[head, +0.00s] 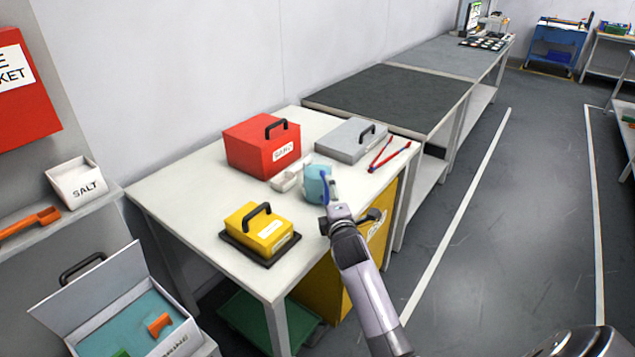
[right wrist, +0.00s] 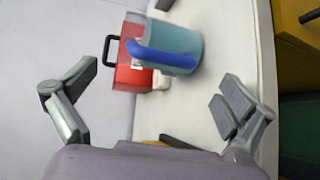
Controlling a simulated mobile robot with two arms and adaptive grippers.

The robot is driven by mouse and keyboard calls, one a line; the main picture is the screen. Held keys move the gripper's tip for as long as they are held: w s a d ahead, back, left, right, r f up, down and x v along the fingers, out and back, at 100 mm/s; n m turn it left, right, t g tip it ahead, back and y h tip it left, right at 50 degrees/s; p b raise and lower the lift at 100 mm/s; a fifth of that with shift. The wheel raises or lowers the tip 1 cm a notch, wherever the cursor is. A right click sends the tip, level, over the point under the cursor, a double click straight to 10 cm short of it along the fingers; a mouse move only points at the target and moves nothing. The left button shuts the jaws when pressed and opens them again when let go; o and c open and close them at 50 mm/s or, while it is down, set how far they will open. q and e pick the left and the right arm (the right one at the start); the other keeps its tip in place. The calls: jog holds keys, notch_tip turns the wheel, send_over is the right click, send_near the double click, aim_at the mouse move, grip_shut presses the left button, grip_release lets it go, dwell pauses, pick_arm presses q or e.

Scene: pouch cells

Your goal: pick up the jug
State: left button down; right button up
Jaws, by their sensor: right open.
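The jug (head: 314,186), light blue and translucent with a darker blue handle, stands upright on the white table (head: 185,192). My right gripper (head: 333,199) is just in front of it on the handle side and partly covers it. In the right wrist view the jug (right wrist: 184,42) is beyond my open fingers (right wrist: 158,88), with its blue handle facing me. The fingers are wide apart with nothing between them, and I see no contact with the jug. My left gripper is not in view.
A red box (head: 255,150), a small white object (head: 285,181), a grey case (head: 345,142) and red-handled tool (head: 381,153) are around the jug. A yellow box (head: 256,233) is on a dark base nearer the front. The left of the table is clear.

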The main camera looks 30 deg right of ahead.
aim_at(326, 191)
jog(key=shift+f+x, duration=0.1)
jog(key=shift+x, duration=1.3)
jog(key=shift+f+x, duration=0.15)
jog(key=shift+x, duration=1.2)
jog(key=shift+a, duration=0.1)
jog(key=shift+c, duration=0.4)
jog(key=shift+r, duration=0.1)
jog(key=c, duration=1.7)
jog(key=shift+r, duration=0.35)
jog(key=shift+c, duration=0.6)
jog(key=shift+w+f, duration=0.15)
